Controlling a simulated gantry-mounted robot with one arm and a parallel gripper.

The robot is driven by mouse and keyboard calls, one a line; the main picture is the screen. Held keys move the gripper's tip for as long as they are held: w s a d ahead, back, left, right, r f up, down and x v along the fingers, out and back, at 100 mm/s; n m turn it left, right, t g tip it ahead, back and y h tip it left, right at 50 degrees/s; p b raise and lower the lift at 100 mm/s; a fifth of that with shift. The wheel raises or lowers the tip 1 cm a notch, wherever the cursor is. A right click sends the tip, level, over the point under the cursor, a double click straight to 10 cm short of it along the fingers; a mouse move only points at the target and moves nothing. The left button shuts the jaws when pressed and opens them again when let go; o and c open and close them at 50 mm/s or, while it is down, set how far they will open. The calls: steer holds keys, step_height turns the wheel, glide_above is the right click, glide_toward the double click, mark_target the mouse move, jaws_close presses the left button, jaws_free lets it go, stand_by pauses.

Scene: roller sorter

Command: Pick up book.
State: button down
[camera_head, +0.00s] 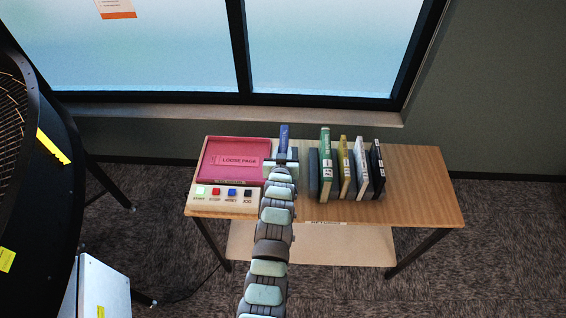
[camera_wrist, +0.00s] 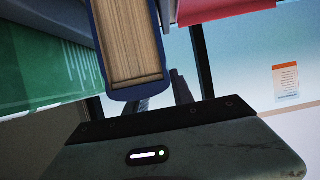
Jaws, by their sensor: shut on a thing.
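A blue book (camera_head: 284,137) stands upright at my gripper (camera_head: 282,159), between the pink tray and the row of books. In the wrist view the blue book (camera_wrist: 133,48) shows its pale page edges and blue cover, close in front of my gripper (camera_wrist: 163,92). My gripper is shut on the blue book, though the fingertips are partly hidden behind it. A green book (camera_head: 326,165), a yellow book (camera_head: 344,168), a grey-white book (camera_head: 361,168) and a black book (camera_head: 377,168) stand upright to the right. The green book (camera_wrist: 45,60) also fills the left of the wrist view.
A pink tray (camera_head: 238,178) marked "LOOSE PAGE" lies on the wooden table (camera_head: 420,185) at left, behind a panel of coloured buttons (camera_head: 224,194). A grey bookend (camera_head: 313,172) stands beside the green book. The table's right end is clear. A window is behind.

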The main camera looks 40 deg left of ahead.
steer(key=shift+r, duration=0.15)
step_height(320, 180, up, 20)
steer(key=b, duration=0.3)
stand_by(0.4)
